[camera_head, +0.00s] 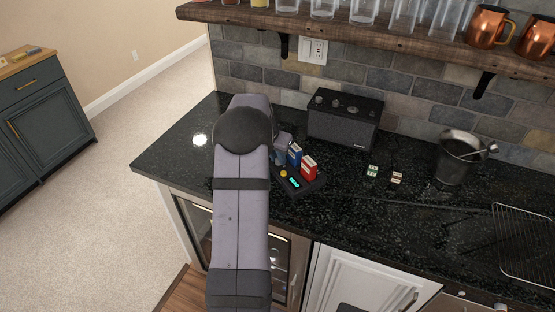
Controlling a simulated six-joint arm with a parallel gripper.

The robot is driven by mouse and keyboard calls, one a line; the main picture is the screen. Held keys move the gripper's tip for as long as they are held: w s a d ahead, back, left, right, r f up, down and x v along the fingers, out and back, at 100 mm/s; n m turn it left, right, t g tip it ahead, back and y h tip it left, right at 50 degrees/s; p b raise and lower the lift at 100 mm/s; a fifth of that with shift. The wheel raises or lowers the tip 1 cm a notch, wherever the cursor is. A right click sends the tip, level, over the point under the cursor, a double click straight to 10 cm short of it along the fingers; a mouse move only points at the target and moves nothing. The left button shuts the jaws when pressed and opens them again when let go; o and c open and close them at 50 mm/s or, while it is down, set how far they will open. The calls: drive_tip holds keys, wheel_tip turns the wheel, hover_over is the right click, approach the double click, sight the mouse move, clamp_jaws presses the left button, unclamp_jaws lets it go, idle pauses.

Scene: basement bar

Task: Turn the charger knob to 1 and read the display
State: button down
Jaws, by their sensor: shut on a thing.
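The charger (300,187) is a small black unit on the dark counter. Its display (294,183) glows green, but the characters are too small to read. A blue pack (295,154) and a red pack (308,168) stand upright in it. A small round yellow part (283,174) shows at its left end; I cannot tell whether it is the knob or a button. My gripper (278,160) reaches down at the charger's left end, mostly hidden behind my arm. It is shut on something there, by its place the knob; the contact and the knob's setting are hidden.
A black speaker (345,122) stands just behind the charger. Small light blocks (373,171) lie to the right, then a metal bucket (459,158) and a wire rack (524,245). A wooden shelf (400,38) with glasses and copper mugs overhangs the back.

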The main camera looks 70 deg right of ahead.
drive_tip(key=c, duration=1.6)
unclamp_jaws()
drive_tip(key=shift+r, duration=0.15)
drive_tip(key=shift+b+v, duration=1.25)
drive_tip(key=shift+v, duration=2.35)
drive_tip(key=w+a+f+n+y, duration=0.1)
drive_tip(key=w+a+n, duration=0.3)
drive_tip(key=a, duration=0.6)
drive_tip(key=w+a+f+n+t+y, duration=0.15)
drive_tip(key=w+a, duration=0.35)
drive_tip(key=a, duration=0.5)
drive_tip(key=w+a+f+n, duration=0.1)
drive_tip(key=w+a+n, duration=0.35)
drive_tip(key=a, duration=0.45)
drive_tip(key=s+a+f+n, duration=0.1)
drive_tip(key=s+a+n, duration=0.2)
drive_tip(key=a, duration=0.5)
drive_tip(key=s+a+f+n+y, duration=0.1)
drive_tip(key=s+a+f+n, duration=0.1)
drive_tip(key=a, duration=0.5)
drive_tip(key=s+a+f+n+g+y, duration=0.1)
drive_tip(key=s+a+n, duration=0.3)
drive_tip(key=a, duration=0.4)
drive_tip(key=shift+s+a+f, duration=0.25)
drive_tip(key=shift+s+a, duration=0.1)
drive_tip(key=shift+s, duration=0.2)
